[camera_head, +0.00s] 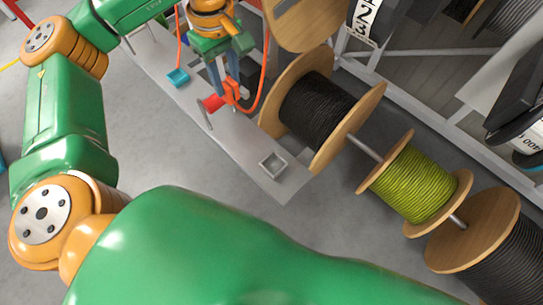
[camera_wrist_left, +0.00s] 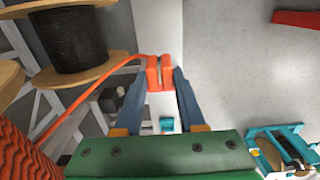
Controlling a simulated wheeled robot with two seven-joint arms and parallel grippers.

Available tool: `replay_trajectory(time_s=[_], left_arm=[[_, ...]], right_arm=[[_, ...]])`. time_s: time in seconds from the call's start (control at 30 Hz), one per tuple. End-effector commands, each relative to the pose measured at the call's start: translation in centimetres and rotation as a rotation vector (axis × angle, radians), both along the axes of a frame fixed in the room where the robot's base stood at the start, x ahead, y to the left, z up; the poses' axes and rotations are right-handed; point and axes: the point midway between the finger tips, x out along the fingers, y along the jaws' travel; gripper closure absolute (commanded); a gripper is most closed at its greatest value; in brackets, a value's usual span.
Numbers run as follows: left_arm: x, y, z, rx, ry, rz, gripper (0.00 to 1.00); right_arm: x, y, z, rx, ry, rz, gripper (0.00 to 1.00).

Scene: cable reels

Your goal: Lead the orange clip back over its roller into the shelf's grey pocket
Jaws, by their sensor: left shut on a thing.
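My left gripper (camera_head: 227,90) points down over the shelf (camera_head: 240,150) with its blue fingers shut on the orange clip (camera_head: 233,93). In the left wrist view the clip (camera_wrist_left: 159,73) sits between the two fingertips (camera_wrist_left: 160,80). An orange cable (camera_head: 266,75) runs from the clip in a curve; in the wrist view it leads to an orange reel (camera_wrist_left: 25,155) at lower left. The red roller (camera_head: 212,103) stands on a thin grey post close beside the clip; whether they touch I cannot tell. The square grey pocket (camera_head: 273,164) is empty near the shelf's end. My right gripper is out of view.
The shelf between roller and pocket is clear.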

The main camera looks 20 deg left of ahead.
Motion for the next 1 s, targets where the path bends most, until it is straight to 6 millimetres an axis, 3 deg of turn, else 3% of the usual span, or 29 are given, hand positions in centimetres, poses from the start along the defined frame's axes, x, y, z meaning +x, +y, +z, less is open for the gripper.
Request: replay_trajectory(time_s=[0.13, 0.23, 0.4, 0.5, 0.6, 1.0], left_arm=[[0.0, -0.1, -0.1, 0.000, 0.001, -0.002, 1.00], [-0.5, -1.5, -1.5, 0.000, 0.007, -0.015, 1.00], [-2.5, -7.2, -5.6, -0.004, 0.008, -0.040, 1.00], [-4.0, -10.3, -7.2, -0.003, 0.003, -0.030, 1.00], [-4.9, -12.0, -8.1, 0.000, -0.001, -0.011, 1.00], [-5.1, -12.4, -10.6, 0.005, -0.001, 0.001, 1.00]], right_arm=[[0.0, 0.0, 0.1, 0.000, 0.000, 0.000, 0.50], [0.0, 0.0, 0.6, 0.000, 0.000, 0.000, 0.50], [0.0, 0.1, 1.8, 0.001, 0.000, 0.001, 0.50], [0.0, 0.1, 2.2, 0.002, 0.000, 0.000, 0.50], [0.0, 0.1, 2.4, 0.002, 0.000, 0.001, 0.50], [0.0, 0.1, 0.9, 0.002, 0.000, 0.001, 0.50]])
